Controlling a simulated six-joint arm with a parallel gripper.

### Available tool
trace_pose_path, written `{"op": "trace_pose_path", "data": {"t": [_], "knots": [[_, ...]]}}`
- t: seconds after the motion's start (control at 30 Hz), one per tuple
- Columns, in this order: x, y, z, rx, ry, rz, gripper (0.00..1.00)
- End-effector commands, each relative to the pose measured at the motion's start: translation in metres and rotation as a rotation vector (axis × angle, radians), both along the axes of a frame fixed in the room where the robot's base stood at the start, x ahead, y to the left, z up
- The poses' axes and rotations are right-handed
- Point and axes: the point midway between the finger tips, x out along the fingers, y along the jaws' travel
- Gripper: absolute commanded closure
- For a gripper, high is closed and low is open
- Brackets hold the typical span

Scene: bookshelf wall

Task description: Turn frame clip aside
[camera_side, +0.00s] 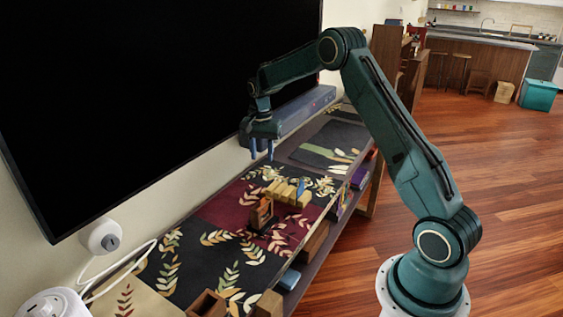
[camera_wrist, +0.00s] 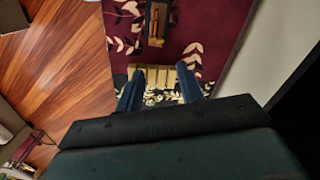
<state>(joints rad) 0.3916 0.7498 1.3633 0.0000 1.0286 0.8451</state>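No part is clearly recognisable as the frame clip. A small brown wooden frame-like piece (camera_side: 261,213) stands on the patterned runner, with an orange-brown part inside; it also shows at the top of the wrist view (camera_wrist: 157,22). Beside it is a row of several pale wooden blocks (camera_side: 280,190), seen between my fingers in the wrist view (camera_wrist: 152,76). A small blue piece (camera_side: 300,187) shows at the blocks' right end; I cannot tell whether it is attached. My gripper (camera_side: 262,157) is open and empty, pointing down above the runner, apart from the blocks. Its blue fingers are spread in the wrist view (camera_wrist: 159,92).
A large black screen (camera_side: 150,90) hangs on the wall behind the shelf. A long grey box (camera_side: 305,110) lies behind my gripper. Wooden boxes (camera_side: 206,304) stand at the near end. A white cable (camera_side: 125,268) lies at left. Open floor (camera_side: 500,210) is at right.

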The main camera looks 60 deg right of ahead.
Motion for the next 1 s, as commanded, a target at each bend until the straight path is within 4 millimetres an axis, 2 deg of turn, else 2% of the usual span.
{"op": "trace_pose_path", "data": {"t": [0.2, 0.57, 0.77, 1.0], "knots": [[0.000, 0.000, 0.000, 0.000, 0.000, -0.089, 0.63], [-0.001, 0.000, -0.007, 0.000, 0.002, -0.091, 0.63], [-0.001, 0.000, -0.026, 0.001, 0.003, -0.091, 0.63], [-0.001, 0.000, -0.061, 0.001, 0.003, -0.090, 0.63]]}}
